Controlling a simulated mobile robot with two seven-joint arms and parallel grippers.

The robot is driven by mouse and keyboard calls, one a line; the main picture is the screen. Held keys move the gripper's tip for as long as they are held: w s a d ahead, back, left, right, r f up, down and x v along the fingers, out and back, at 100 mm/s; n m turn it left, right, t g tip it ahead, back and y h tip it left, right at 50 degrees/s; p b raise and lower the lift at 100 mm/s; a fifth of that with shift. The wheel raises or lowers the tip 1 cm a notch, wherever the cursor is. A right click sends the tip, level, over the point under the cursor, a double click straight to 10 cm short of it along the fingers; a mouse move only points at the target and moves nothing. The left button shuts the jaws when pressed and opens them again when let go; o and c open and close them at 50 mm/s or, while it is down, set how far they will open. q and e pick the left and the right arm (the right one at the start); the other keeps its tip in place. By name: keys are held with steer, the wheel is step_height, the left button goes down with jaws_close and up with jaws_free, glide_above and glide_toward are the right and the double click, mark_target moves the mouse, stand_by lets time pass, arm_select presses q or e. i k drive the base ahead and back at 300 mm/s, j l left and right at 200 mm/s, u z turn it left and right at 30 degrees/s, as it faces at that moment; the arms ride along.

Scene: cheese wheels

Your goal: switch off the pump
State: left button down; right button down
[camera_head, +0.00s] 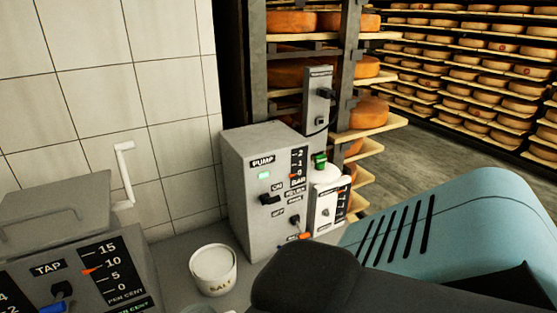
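The pump box (242,199) is a grey cabinet labelled PUMP, standing on the counter against the tiled wall. A green lamp (264,175) is lit under the label. A black switch handle (268,200) sticks out to the left, between small labels that seem to read ON above and OFF below; its exact position is hard to tell. A bar scale (298,163) has a red pointer near its lower end. A second black knob (295,221) sits lower right. Neither gripper is in view; a black and teal part, likely my own body, covers the lower right.
A white tub (213,270) labelled SALT stands left of the pump box. A grey TAP box (85,270) with a per cent scale is at lower left. A smaller grey unit (326,205) is right of the pump box. Cheese shelves (470,70) stand behind.

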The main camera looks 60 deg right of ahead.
mark_target(271, 200)
steer(key=z, duration=1.75)
